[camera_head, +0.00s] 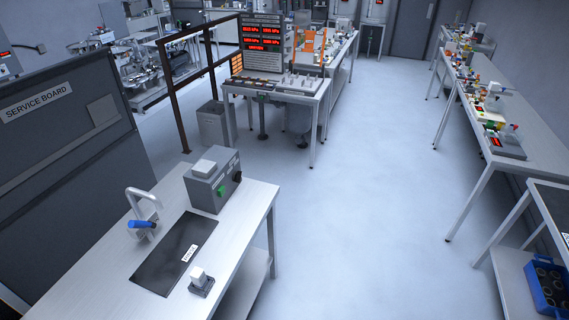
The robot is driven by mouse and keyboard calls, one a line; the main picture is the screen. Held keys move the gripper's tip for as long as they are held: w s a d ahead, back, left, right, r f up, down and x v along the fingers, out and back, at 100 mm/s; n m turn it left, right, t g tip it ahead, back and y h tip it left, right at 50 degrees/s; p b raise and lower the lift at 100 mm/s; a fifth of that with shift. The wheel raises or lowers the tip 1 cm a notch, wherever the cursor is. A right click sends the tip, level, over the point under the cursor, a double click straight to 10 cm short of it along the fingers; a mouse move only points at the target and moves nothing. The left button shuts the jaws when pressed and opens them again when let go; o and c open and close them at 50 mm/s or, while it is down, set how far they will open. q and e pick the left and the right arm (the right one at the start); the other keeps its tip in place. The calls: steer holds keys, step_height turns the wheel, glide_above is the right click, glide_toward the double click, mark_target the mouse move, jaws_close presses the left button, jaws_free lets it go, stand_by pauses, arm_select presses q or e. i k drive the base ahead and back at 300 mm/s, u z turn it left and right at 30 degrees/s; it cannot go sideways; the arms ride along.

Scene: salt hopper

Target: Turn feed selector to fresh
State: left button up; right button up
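No part readable as a feed selector label shows, so I cannot tell which control it is. On the near bench (225,254) stands a grey control box (201,192) with a green button (222,190) and a dark round knob (237,177) on its front. To its left, a pale curved pipe (133,199) rises with a blue handle (141,224) at its base. A white block-shaped knob on a dark base (200,282) sits at the bench's front. Neither of my grippers is in view.
A dark panel marked SERVICE BOARD (60,150) stands left. A dark mat (173,255) lies on the near bench. A display with red digits (263,42) stands on a farther table (296,91). A long bench (500,130) runs along the right. The middle floor (370,180) is clear.

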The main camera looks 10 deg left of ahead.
mark_target(236, 177)
steer(key=z, duration=0.1)
steer(key=i, duration=1.15)
steer(key=u, duration=0.2)
